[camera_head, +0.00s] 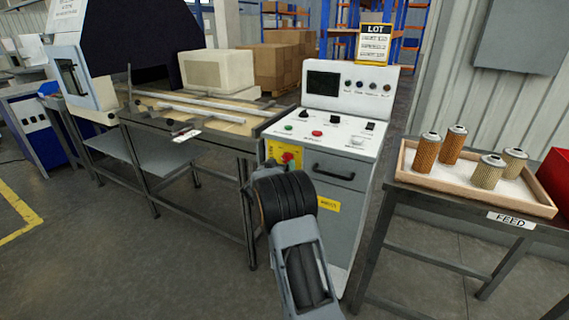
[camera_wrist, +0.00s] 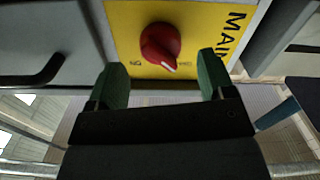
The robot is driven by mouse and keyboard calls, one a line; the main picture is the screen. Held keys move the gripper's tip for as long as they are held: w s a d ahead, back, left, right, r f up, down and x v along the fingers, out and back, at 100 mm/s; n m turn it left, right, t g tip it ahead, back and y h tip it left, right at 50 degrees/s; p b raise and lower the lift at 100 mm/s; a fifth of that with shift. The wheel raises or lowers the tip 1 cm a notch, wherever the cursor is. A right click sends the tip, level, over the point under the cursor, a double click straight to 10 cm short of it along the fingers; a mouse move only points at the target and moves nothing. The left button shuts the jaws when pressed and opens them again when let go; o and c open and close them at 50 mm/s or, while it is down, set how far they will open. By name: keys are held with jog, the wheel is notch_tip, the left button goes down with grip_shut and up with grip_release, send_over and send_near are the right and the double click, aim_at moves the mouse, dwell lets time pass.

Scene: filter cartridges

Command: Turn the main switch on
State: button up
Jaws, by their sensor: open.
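The main switch is a red rotary knob (camera_wrist: 160,45) on a yellow plate (camera_wrist: 120,22) marked "MAI…", the rest of the word cut off. Its white pointer mark points down and slightly right in the wrist view. In the head view the knob (camera_head: 288,157) shows on the front of the grey control cabinet (camera_head: 340,185), just above my arm. My gripper (camera_wrist: 162,76) is open and empty. Its two green fingers are spread to either side just below the knob, apart from it. In the head view my wrist hides the fingers.
A black cabinet handle (camera_wrist: 40,72) lies left of the plate in the wrist view. The cabinet top holds buttons and a screen (camera_head: 323,84). A workbench (camera_head: 190,128) stands left. A feed table with a tray (camera_head: 475,193) of filter cartridges stands right.

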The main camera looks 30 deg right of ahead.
aim_at(287, 160)
jog(key=shift+x, duration=1.35)
jog(key=c, duration=0.9)
